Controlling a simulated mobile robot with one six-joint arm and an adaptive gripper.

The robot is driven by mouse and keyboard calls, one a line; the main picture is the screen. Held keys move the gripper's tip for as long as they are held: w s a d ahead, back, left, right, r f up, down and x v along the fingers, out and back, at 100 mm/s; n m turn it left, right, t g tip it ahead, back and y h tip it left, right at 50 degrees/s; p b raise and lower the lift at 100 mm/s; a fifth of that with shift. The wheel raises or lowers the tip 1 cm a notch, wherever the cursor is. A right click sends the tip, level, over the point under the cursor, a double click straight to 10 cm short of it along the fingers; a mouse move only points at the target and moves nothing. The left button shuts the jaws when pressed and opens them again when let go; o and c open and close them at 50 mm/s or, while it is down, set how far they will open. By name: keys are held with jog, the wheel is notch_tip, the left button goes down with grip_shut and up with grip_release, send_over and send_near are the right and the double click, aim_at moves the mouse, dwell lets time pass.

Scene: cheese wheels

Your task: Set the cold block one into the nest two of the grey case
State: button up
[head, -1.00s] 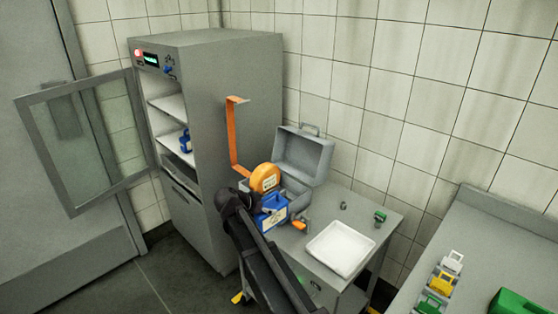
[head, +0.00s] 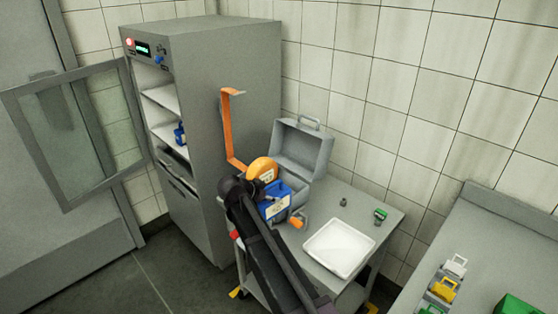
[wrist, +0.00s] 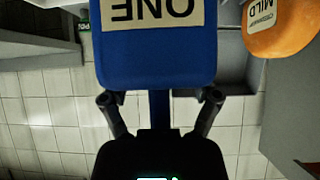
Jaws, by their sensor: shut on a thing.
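The blue cold block (head: 277,203) is in my gripper, at the front of the grey case. In the wrist view the block (wrist: 155,58) fills the upper middle, and its label reads ONE upside down. My gripper (wrist: 160,102) is shut on it, with a finger on each side of its narrow stem. The grey case (head: 303,148) stands on the cart with its lid open. An orange cheese wheel (head: 262,169) is beside the block, at the case's left; it also shows in the wrist view (wrist: 283,28). The case's nests are hidden behind block and wheel.
A white tray (head: 340,248) lies on the cart top (head: 378,218), with small items behind it. The fridge (head: 235,130) stands open at left, with another blue block (head: 179,134) inside. Coloured tags (head: 443,290) lie on the right counter. An orange bracket (head: 229,130) rises near the fridge.

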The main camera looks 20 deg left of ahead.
jog(key=shift+s+a, duration=0.1)
jog(key=shift+w+a+r, duration=0.15)
jog(key=shift+w+a, duration=0.05)
jog(key=shift+w, duration=0.2)
jog(key=w+a+r+p, duration=0.1)
jog(key=w+r+p, duration=0.1)
jog(key=w, duration=0.5)
jog(key=w+a+r+p, duration=0.1)
jog(key=w+r+p, duration=0.1)
jog(key=w, duration=0.5)
jog(key=shift+w, duration=0.4)
jog(key=shift+f, duration=0.25)
notch_tip(320, 180, down, 10)
jog(key=b, duration=1)
jog(key=shift+f+b, duration=0.2)
jog(key=shift+b, duration=0.1)
dwell(0.4)
jog(key=shift+a+f+b, duration=0.1)
jog(key=shift+f+b, duration=0.4)
dwell(1.0)
jog(key=o, duration=1.1)
